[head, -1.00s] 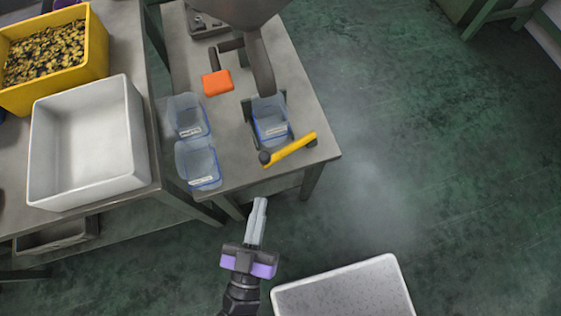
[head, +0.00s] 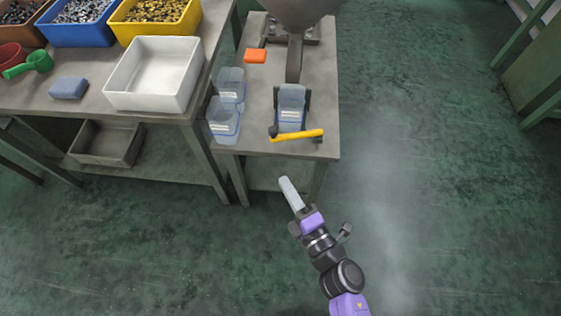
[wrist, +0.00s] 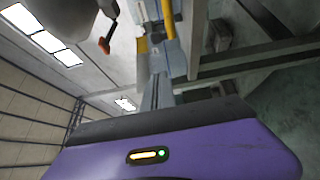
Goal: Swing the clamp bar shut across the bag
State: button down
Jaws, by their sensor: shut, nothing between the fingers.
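The clamp bar (head: 300,135) is a yellow bar with a dark pivot at its left end. It lies near the front edge of the small bench and sticks out to the right, in front of the bag. The bag (head: 291,98) is clear and bluish with a white label, upright beneath the grey spout between dark side pieces. I cannot tell whether the bar touches it. My gripper (head: 285,182) is shut and empty, below and in front of the bench edge, apart from the bar. In the wrist view the fingers (wrist: 156,95) point towards the yellow bar (wrist: 168,20).
Two more clear bags (head: 224,122) stand left of the clamp. An orange block (head: 255,56) is left of the spout (head: 294,60). A white bin (head: 153,75) and coloured part bins fill the left bench. The green floor on the right is free.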

jog(key=b, duration=0.2)
send_near(270, 134)
jog(key=w+a, duration=0.1)
jog(key=a, duration=0.4)
jog(key=shift+w+d+f, duration=0.1)
jog(key=shift+w+d, duration=0.1)
jog(key=shift+w, duration=0.5)
jog(key=shift+w+d+r, duration=0.1)
jog(key=shift+w+d, duration=0.1)
jog(key=shift+w, duration=0.45)
jog(key=shift+w+d+f, duration=0.1)
jog(key=shift+w+d, duration=0.15)
jog(key=shift+w, duration=0.45)
jog(key=shift+d+b+x, duration=0.15)
jog(key=shift+b+x, duration=0.3)
jog(key=shift+x, duration=0.65)
jog(key=shift+d+b+x, duration=0.1)
jog(key=shift+b+x, duration=0.35)
jog(key=shift+x, duration=0.65)
jog(key=shift+w, duration=0.15)
